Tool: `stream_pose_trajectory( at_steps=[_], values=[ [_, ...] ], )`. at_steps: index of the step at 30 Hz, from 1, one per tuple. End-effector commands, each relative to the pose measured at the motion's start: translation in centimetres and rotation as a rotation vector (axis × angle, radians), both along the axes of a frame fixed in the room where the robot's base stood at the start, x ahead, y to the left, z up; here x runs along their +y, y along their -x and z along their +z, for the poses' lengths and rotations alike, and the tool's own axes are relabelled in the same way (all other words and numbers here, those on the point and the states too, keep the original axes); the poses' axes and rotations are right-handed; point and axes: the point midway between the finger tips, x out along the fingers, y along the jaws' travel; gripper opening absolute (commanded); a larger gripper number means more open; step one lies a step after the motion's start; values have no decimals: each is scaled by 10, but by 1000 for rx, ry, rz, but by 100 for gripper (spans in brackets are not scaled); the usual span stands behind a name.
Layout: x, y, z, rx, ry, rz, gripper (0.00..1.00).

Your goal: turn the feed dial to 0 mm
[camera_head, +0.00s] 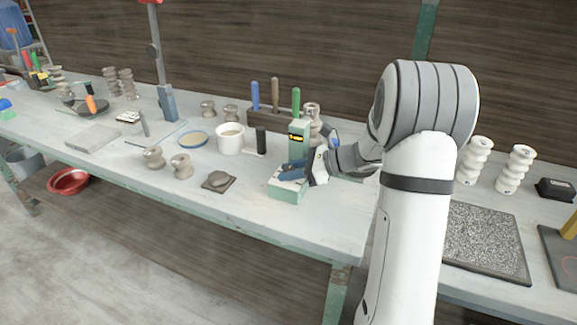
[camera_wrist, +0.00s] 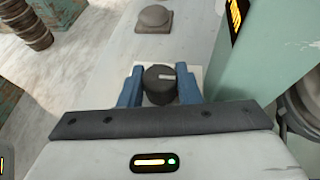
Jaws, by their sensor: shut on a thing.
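The feed dial (camera_wrist: 158,88) is a dark round knob with a pale pointer mark lying toward the right in the wrist view. It sits on a pale panel of a light green machine (camera_head: 299,133), which has a black label with yellow writing. My gripper (camera_wrist: 161,73) has its blue fingers on either side of the dial, shut on it. In the head view my gripper (camera_head: 292,171) is low at the machine's front, and the dial is hidden there. I cannot read any scale figures around the dial.
A grey clay lump (camera_head: 218,179) on a dark square board is left of the machine. A white mug (camera_head: 230,138) and a tool rack (camera_head: 268,121) stand behind it. Grey spools (camera_head: 181,165) stand farther left. The bench front between the board and machine is clear.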

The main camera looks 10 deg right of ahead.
Motion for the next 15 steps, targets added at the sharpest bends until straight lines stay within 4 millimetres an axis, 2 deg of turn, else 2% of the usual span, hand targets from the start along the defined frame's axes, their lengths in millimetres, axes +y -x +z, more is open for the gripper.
stream_pose_trajectory(
  at_steps=[1,5,14,15],
  values=[
    [-1,-2,5,-3,-1,28,8],
    [-1,-2,3,-4,0,80,8],
    [0,-2,2,-5,-1,87,8],
    [0,-2,2,-6,-1,88,32]
  ],
)
